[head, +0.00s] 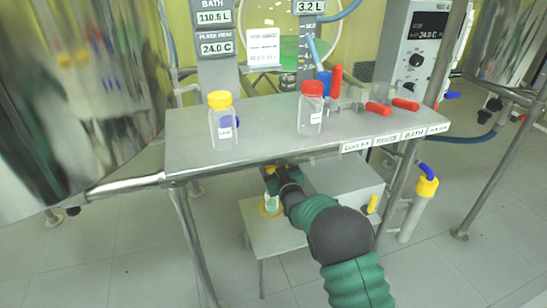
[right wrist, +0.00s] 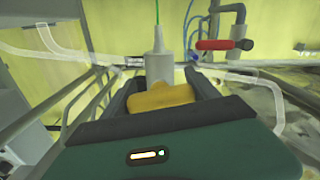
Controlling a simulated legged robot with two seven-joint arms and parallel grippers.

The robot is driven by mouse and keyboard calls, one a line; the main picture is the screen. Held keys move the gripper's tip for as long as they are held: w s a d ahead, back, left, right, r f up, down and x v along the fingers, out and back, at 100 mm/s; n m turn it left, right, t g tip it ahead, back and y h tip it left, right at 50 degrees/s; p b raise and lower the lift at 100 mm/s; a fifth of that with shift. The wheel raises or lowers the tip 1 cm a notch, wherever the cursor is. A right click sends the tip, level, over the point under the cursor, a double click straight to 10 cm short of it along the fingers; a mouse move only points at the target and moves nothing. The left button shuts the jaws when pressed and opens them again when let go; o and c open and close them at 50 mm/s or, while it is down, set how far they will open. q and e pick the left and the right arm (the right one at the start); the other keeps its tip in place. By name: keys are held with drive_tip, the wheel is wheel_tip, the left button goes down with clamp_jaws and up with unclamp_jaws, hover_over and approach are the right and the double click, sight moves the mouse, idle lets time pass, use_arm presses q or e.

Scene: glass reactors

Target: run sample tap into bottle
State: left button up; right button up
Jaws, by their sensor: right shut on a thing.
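In the head view my right gripper (head: 273,177) is below the front edge of the steel shelf. In the right wrist view my right gripper (right wrist: 165,95) is shut on a yellow part (right wrist: 160,97), perhaps a tap handle or knob. A grey metal cylinder (right wrist: 158,66) with a thin green line rises behind it. On the shelf a clear bottle with a yellow cap (head: 223,122) stands upright at the left. A clear bottle with a red cap (head: 311,109) stands upright near the middle. My left gripper is not in view.
Red-handled valves (head: 377,108) lie at the shelf's right end. The steel shelf (head: 265,128) is clear between the bottles. A large shiny vessel (head: 85,90) fills the left. A grey box (head: 343,183) and a low stand (head: 270,240) are below. In the wrist view a red-handled valve (right wrist: 215,44) is at upper right.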

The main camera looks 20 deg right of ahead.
drive_tip(key=shift+f+m+p, duration=0.15)
drive_tip(key=shift+m+p, duration=0.5)
drive_tip(key=shift+m, duration=0.45)
drive_tip(key=o, duration=1.4)
